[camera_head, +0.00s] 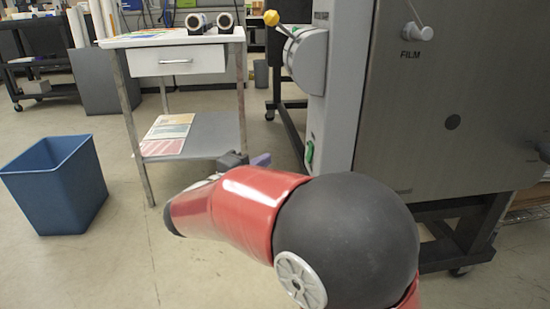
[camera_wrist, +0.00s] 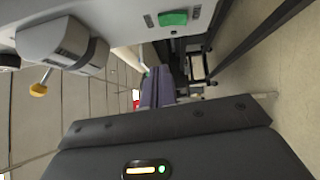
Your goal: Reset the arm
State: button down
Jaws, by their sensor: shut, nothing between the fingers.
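My arm, red with a black joint, reaches across the lower middle of the head view. Only a small part of my gripper (camera_head: 258,160) shows beyond the red link, in front of the table's lower shelf and to the left of the laminator. In the wrist view my gripper (camera_wrist: 157,88) has its two purple-grey fingers together with nothing between them. The laminator (camera_head: 445,110) stands at the right, with a yellow-tipped lever (camera_head: 271,18) and a green switch (camera_head: 309,152). In the wrist view its grey side (camera_wrist: 120,12) runs along the top edge.
A small white table (camera_head: 176,59) with a drawer holds two dark rolls (camera_head: 210,22). Its lower shelf (camera_head: 215,130) carries coloured sheets (camera_head: 166,134). A blue bin (camera_head: 55,185) stands on the left. The floor between bin and arm is clear.

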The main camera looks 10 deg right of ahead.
jog(key=shift+s+a, duration=0.5)
jog(key=shift+a, duration=0.05)
jog(key=s+d+f+m+g+y+p, duration=0.2)
jog(key=s+d+m+g+y, duration=0.15)
jog(key=s+d+g, duration=0.7)
jog(key=s+f+m+t+y+p, duration=0.1)
jog(key=s+m+y, duration=0.2)
jog(key=s+y, duration=0.2)
jog(key=s+d+f+m+t+y+p, duration=0.1)
jog(key=s+m+t+y+p, duration=0.1)
jog(key=s, duration=0.8)
jog(key=m+y, duration=0.1)
jog(key=y, duration=0.1)
jog(key=shift+s+f+y, duration=0.35)
jog(key=shift+s+f, duration=0.05)
